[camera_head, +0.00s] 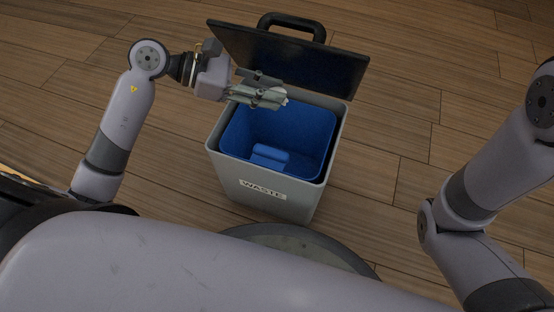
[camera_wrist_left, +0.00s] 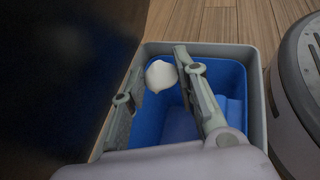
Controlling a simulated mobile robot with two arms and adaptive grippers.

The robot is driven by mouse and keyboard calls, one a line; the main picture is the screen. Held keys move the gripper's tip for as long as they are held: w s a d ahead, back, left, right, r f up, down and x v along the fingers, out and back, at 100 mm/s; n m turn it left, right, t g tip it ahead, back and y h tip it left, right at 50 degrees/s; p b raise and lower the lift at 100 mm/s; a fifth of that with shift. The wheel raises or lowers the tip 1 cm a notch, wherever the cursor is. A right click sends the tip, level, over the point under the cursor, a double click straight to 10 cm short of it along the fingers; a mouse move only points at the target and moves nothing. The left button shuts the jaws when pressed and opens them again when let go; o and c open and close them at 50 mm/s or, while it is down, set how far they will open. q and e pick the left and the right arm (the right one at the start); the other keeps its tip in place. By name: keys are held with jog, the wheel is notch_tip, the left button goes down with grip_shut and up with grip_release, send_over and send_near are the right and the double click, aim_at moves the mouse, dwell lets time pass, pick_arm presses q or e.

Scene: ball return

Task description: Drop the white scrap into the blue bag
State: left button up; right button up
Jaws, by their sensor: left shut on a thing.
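The white scrap (camera_wrist_left: 160,76) is a small rounded lump between the fingertips of my left gripper (camera_wrist_left: 152,82). In the head view only a bit of the scrap (camera_head: 283,97) shows at the tips of the left gripper (camera_head: 270,97). The left gripper is shut on the scrap above the back part of the open bin. The blue bag (camera_head: 235,130) lines the grey bin and also shows in the left wrist view (camera_wrist_left: 232,78) below the fingers. My right gripper is out of view; only its arm shows.
The grey bin (camera_head: 262,190) has a label reading WASTE. Its black lid (camera_head: 300,62) stands open at the back, close behind the left gripper. A blue item (camera_head: 269,156) is inside the bag. Wooden floor (camera_head: 385,130) is clear around the bin.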

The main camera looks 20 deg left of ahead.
pick_arm(q)
jog(key=shift+f+b, duration=1)
jog(key=shift+f, duration=0.9)
jog(key=o, duration=0.8)
jog(key=v, duration=1.2)
